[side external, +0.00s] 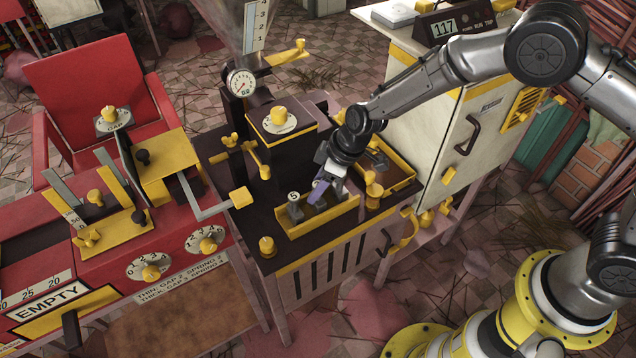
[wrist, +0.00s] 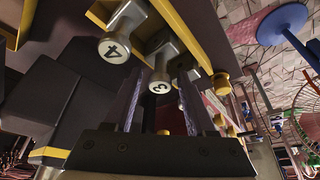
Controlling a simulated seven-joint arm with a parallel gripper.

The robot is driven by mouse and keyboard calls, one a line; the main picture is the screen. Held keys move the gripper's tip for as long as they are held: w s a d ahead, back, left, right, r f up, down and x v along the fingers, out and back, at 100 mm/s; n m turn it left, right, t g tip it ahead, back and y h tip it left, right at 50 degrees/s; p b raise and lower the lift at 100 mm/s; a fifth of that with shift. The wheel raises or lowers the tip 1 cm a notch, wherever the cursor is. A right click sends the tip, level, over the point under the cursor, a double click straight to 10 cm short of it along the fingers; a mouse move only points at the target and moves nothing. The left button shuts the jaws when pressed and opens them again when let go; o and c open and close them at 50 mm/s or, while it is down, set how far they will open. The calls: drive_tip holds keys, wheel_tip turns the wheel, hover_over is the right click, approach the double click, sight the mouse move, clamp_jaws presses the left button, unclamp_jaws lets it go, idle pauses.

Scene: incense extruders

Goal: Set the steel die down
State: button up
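In the wrist view a steel die marked 3 (wrist: 160,84) shows between my gripper's (wrist: 161,86) two fingers. The fingers stand apart, with a narrow gap showing beside the die's round head, so the gripper looks open around it. A second steel die marked 4 (wrist: 113,49) is just to its left. In the side view my gripper (side external: 318,191) points down at the yellow-edged die tray (side external: 318,219) on the dark bench. A grey die (side external: 295,212) stands upright at the tray's left. My fingers partly hide the die at the gripper.
A yellow knob (side external: 267,246) stands left of the tray, on the bench's front corner. Behind is a press with a dial gauge (side external: 241,83). A second yellow-rimmed tray (side external: 396,173) and a cream cabinet (side external: 470,140) stand close on the right. A lever (side external: 213,210) reaches in from the left.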

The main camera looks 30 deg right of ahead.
drive_tip(key=shift+r, duration=0.1)
drive_tip(key=s+d+r+m, duration=0.1)
drive_tip(key=s+d+r, duration=0.3)
drive_tip(key=r, duration=0.6)
drive_tip(key=s+d+r+m, duration=0.1)
drive_tip(key=s+d+r, duration=0.3)
drive_tip(key=r, duration=0.6)
drive_tip(key=s+d+r+m+h, duration=0.1)
drive_tip(key=s+d+r+m, duration=0.1)
drive_tip(key=s+d, duration=0.2)
drive_tip(key=s+d+r+m+t+h, duration=0.1)
drive_tip(key=s+d, duration=0.4)
drive_tip(key=s, duration=0.5)
drive_tip(key=s+d+r+m+t+h, duration=0.1)
drive_tip(key=s+d+r+m, duration=0.2)
drive_tip(key=s, duration=0.4)
drive_tip(key=shift+s+d+m, duration=0.3)
drive_tip(key=shift+d+m, duration=0.2)
drive_tip(key=shift+d, duration=0.25)
